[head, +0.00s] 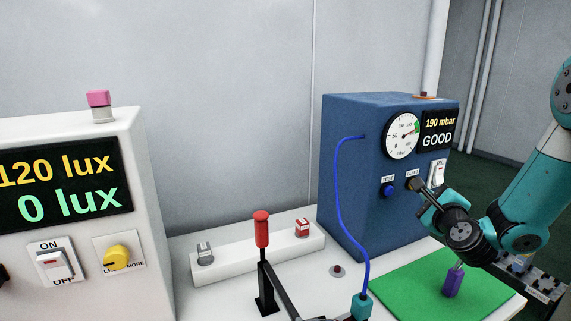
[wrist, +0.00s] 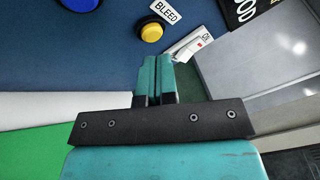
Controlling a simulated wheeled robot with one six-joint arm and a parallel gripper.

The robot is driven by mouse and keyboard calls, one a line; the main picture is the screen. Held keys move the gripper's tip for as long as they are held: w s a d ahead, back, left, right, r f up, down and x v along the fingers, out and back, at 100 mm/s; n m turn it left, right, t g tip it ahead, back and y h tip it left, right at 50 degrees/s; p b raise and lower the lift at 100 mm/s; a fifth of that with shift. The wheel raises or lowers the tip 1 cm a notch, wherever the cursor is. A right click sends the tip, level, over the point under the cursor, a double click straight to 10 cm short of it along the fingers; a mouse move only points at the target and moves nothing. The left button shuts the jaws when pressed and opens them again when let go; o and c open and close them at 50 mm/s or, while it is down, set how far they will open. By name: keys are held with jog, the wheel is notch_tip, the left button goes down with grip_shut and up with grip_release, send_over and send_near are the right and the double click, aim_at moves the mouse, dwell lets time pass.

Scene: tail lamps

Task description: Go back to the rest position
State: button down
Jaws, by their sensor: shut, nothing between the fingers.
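My gripper (head: 418,189) is in front of the blue tester box (head: 345,190), close to the box's BLEED label. In the wrist view my gripper's two teal fingers (wrist: 155,68) lie side by side, shut with nothing between them. The yellow button (wrist: 152,29) under the BLEED label is ahead of the fingertips in the wrist view. In the head view the fingertips hide that button. I cannot tell whether they touch it.
The box's gauge (head: 402,136) and display (head: 438,131) read 190 mbar, GOOD. A blue TEST button (head: 388,190) and a white rocker switch (head: 437,172) flank the gripper. Below are a green mat (head: 410,285), a purple-handled tool (head: 452,282), a blue hose (head: 345,205) and a red-handled lever (head: 261,230).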

jog(key=s+a+r+n+g+y+p, duration=0.1)
jog(key=s+a+r+n+g+y, duration=0.15)
jog(key=a+n, duration=0.4)
jog(key=s+a+r+n+g+y, duration=0.25)
jog(key=s+a+n+y, duration=0.2)
jog(key=a, duration=0.35)
jog(key=s+a+r+n+g+y+p, duration=0.1)
jog(key=s+a+n+g+y, duration=0.2)
jog(key=a+n, duration=0.4)
jog(key=s+a+r+n+g+h, duration=0.1)
jog(key=s+n+g, duration=0.4)
jog(key=s, duration=0.7)
jog(key=s+a+r+n+g+h+p, duration=0.1)
jog(key=s+n+g, duration=0.3)
jog(key=s+n, duration=0.6)
jog(key=s+h, duration=0.1)
jog(key=s, duration=0.2)
jog(key=shift+a+r+g+p, duration=0.15)
jog(key=shift+g+p, duration=0.15)
jog(key=shift+g, duration=0.1)
